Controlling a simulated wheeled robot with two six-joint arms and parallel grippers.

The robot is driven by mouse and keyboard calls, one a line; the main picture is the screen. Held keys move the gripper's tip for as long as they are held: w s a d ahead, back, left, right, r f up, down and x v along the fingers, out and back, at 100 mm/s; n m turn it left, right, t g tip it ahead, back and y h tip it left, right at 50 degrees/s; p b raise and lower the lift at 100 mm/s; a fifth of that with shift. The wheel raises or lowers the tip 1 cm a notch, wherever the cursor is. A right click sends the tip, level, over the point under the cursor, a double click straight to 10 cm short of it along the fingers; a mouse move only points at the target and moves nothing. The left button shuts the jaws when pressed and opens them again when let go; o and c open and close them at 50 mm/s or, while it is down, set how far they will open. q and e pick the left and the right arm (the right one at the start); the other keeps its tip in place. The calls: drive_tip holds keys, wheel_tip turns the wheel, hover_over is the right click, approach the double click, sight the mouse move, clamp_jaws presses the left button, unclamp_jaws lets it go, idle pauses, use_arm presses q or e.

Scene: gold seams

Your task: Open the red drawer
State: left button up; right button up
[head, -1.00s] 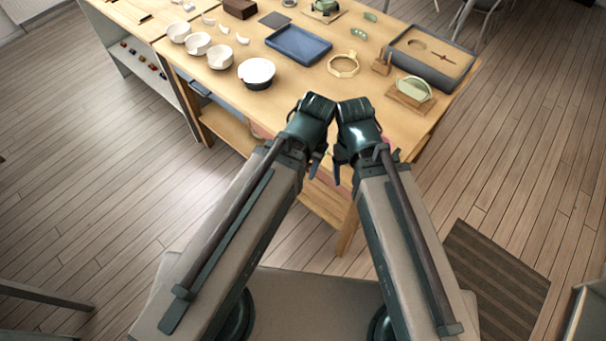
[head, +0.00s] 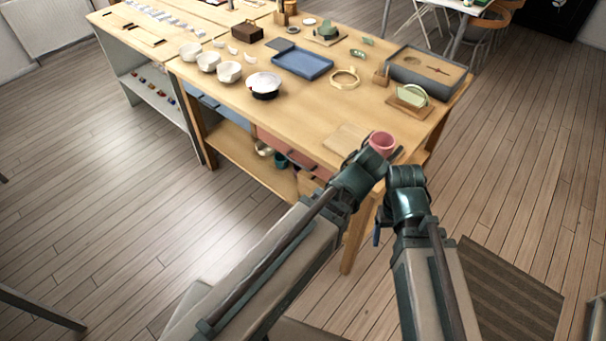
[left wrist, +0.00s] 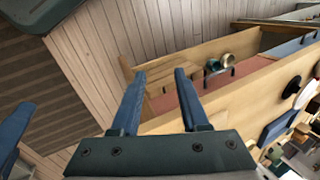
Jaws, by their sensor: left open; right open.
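The red drawer (head: 272,139) is set under the front edge of the wooden table and looks shut; my left arm hides part of that front edge in the head view. Its red front (left wrist: 208,103) also shows in the left wrist view, with a dark handle (left wrist: 222,73) on it. My left gripper (left wrist: 160,71) is open and empty, its two blue fingers pointing toward the table front, apart from the drawer. In the head view its fingers are mostly hidden. My right gripper (head: 381,228) is open and empty, beside the table's front right corner, away from the drawer.
A pink cup (head: 381,142) and a wooden board (head: 346,137) are on the tabletop just above my left gripper. A blue drawer (head: 237,117) lies left of the red one. A lower shelf (head: 240,160) holds pots.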

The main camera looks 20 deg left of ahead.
use_arm(q)
drive_tip(key=w+a+f+m+t+y+b, duration=0.4)
drive_tip(key=w+f+b, duration=0.3)
drive_tip(key=b, duration=0.7)
drive_tip(key=w+a+f+m+t+y+b, duration=0.4)
drive_tip(key=w+f+b, duration=0.3)
drive_tip(key=b, duration=0.7)
drive_tip(key=shift+a+m+b, duration=0.3)
drive_tip(key=shift+m+b, duration=0.05)
drive_tip(key=shift+m, duration=0.05)
use_arm(e)
wheel_tip(320, 180, down, 30)
drive_tip(key=s+d, duration=0.1)
drive_tip(key=shift+r, duration=0.15)
use_arm(q)
drive_tip(key=shift+w, duration=0.1)
